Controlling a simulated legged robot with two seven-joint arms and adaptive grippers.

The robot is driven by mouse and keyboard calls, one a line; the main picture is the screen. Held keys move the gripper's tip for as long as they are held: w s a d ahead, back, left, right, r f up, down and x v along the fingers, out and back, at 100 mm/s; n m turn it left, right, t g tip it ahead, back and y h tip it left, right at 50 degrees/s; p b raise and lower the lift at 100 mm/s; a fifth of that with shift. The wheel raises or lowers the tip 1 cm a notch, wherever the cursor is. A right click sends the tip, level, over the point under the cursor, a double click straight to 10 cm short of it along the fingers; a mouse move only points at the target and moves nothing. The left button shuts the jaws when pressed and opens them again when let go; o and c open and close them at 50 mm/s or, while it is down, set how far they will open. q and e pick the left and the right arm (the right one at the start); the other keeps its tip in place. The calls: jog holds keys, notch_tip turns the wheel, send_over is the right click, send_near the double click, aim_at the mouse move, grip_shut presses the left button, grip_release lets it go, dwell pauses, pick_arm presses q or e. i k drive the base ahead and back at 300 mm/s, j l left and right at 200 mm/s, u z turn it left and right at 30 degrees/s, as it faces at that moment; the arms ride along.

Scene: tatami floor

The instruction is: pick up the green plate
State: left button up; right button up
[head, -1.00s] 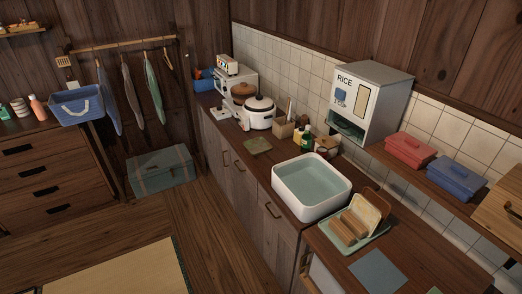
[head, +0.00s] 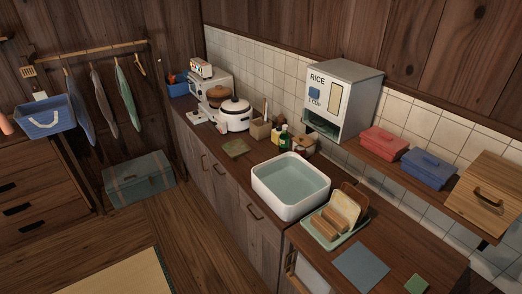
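No single thing is clearly a green plate. A pale green tray (head: 351,233) sits on the counter right of the sink, with brown and cream pieces standing in it. A small flat green square (head: 416,284) lies at the bottom right of the counter, and a flat olive-green square (head: 236,147) lies left of the sink. I cannot tell whether either square is a plate or a cloth. Neither of my grippers shows in the head view.
A white sink basin (head: 290,185) with water stands in the counter (head: 300,240). The floor at left is mostly clear.

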aim_at(236, 148)
jog(key=i+j+z, duration=0.15)
jog(key=z, duration=0.25)
jog(key=i+j+z, duration=0.1)
jog(key=j+z, duration=0.15)
jog(key=z, duration=0.15)
jog(key=j+z, duration=0.2)
jog(key=z, duration=0.2)
jog(key=i+j+z, duration=0.1)
jog(key=j+z, duration=0.3)
jog(key=l, duration=0.1)
